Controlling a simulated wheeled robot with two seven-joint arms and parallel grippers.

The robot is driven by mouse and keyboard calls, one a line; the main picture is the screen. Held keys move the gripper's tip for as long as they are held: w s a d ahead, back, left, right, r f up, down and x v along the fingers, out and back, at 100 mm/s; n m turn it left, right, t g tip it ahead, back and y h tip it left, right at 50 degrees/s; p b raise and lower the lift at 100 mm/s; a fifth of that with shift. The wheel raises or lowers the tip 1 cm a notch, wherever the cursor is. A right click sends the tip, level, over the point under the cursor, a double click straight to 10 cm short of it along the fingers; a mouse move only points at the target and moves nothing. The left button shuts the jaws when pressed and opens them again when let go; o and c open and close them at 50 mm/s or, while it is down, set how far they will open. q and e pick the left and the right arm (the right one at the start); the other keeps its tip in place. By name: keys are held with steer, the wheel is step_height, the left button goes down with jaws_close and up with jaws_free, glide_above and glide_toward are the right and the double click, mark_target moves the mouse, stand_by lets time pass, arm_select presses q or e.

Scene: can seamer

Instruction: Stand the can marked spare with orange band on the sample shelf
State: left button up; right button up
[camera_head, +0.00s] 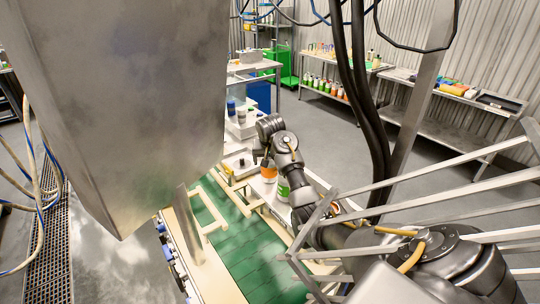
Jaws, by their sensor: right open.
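A can with an orange band (268,173) stands on the pale bench beside the green conveyor. My right gripper (264,161) points down at its upper part, jaws open. I cannot tell whether the fingers are around the can or just beside it. The marking on the can is too small to read. A can with a green band (283,189) stands just nearer, partly behind my right arm. A pale stepped rack (241,130) with blue and white items stands beyond the gripper; I cannot tell whether it is the sample shelf. My left gripper does not show.
A large grey metal housing (120,90) fills the left. The green conveyor belt (240,255) with pale rails runs below. Dark hoses (362,110) and a slanted metal post (415,95) stand at right, with pale bars around my right arm. Shelves with bottles (327,88) stand farther back.

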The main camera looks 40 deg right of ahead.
steer(key=b+v, duration=0.2)
steer(key=v, duration=0.5)
steer(key=shift+r, duration=0.3)
steer(key=shift+s, duration=0.1)
